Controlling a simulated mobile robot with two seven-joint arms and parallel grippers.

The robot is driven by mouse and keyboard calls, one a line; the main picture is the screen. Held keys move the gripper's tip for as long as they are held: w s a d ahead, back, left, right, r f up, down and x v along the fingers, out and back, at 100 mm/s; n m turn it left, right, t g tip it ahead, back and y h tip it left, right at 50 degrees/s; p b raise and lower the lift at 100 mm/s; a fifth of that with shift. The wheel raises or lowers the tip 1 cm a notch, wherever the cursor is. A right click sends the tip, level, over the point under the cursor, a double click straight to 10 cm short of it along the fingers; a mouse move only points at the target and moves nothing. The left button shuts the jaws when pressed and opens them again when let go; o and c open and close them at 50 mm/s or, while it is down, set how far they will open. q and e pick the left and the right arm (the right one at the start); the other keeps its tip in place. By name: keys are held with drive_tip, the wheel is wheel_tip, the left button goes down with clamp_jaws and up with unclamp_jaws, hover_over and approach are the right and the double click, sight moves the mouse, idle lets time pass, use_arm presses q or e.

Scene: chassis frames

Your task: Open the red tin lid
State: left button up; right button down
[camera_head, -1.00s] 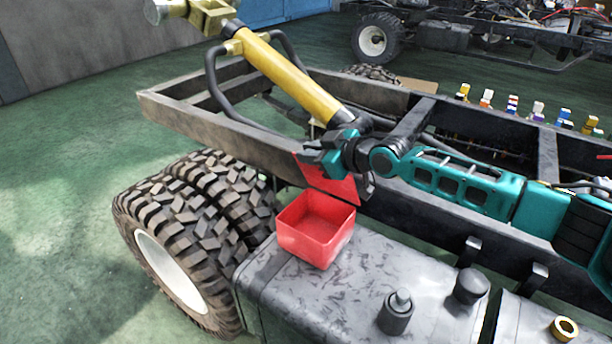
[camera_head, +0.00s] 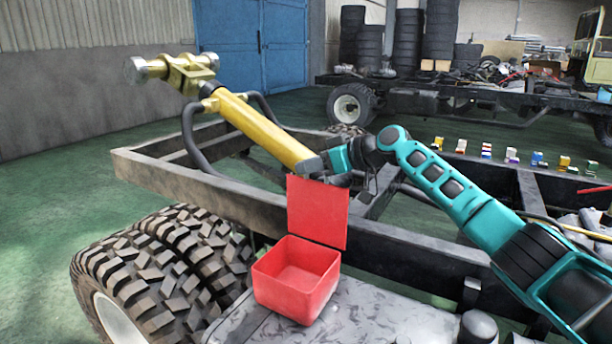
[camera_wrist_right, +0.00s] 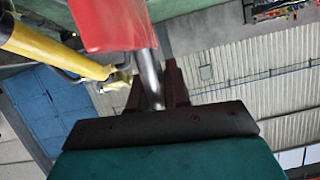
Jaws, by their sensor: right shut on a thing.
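The red tin (camera_head: 297,281) stands on the grey metal tank in the head view, its inside empty. Its red lid (camera_head: 317,212) stands nearly upright above the tin's far edge, so the tin is open. The exact contact is partly hidden. My left gripper is not in view.
A yellow hydraulic cylinder (camera_head: 255,128) slopes down close behind the lid and gripper. The dark chassis rail (camera_head: 405,245) runs behind the tin. A big tyre (camera_head: 165,270) is at the left. Several small coloured items (camera_head: 487,151) stand farther back.

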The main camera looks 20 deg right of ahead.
drive_tip(key=shift+w+d+f, duration=0.1)
drive_tip(key=shift+w+d, duration=0.05)
idle(0.3)
drive_tip(key=c, duration=1.2)
unclamp_jaws()
drive_tip(key=shift+d, duration=0.1)
drive_tip(key=p+v, duration=0.1)
drive_tip(key=v, duration=1.1)
drive_tip(key=shift+s+d+r+p, duration=0.2)
drive_tip(key=shift+s+r+p, duration=0.05)
drive_tip(key=shift+p, duration=0.15)
